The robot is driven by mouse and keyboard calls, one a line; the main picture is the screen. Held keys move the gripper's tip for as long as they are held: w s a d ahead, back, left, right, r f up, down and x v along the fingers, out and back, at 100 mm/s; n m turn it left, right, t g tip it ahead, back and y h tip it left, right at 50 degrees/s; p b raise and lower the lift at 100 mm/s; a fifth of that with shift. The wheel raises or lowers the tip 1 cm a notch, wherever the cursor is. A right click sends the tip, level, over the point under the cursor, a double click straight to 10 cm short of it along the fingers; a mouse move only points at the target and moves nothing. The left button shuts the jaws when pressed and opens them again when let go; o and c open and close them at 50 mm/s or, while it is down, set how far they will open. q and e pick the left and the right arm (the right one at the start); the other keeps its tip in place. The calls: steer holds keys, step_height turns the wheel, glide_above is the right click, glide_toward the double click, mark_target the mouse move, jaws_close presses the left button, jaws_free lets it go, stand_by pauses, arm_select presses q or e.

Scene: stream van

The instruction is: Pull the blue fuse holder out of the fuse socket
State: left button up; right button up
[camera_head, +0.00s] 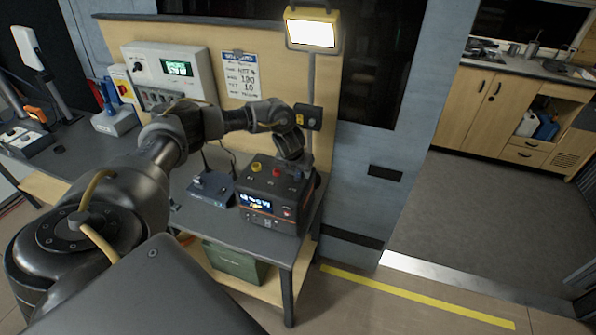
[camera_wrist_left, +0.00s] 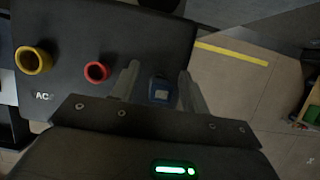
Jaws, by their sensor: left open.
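The blue fuse holder (camera_wrist_left: 160,89) shows in the left wrist view as a small blue block, on the dark top of a box. My left gripper (camera_wrist_left: 158,76) is open, with one finger on each side of the holder and a visible gap to each. In the head view my left gripper (camera_head: 298,166) is over the right part of the dark power box (camera_head: 268,222), and I cannot make out the holder there. The fuse socket under the holder is hidden or too dark to tell. My right gripper is not in view.
A yellow ring-shaped socket (camera_wrist_left: 34,60) and a red one (camera_wrist_left: 97,71) stand on the same top, left of the holder. A lamp post (camera_head: 311,80) rises close behind the gripper. A small dark blue device (camera_head: 211,188) lies left of the box on the bench.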

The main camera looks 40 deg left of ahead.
arm_select(q)
steer(key=b+v, duration=0.1)
steer(key=v, duration=0.9)
steer(key=shift+s+d+r, duration=0.15)
steer(key=shift+r, duration=0.2)
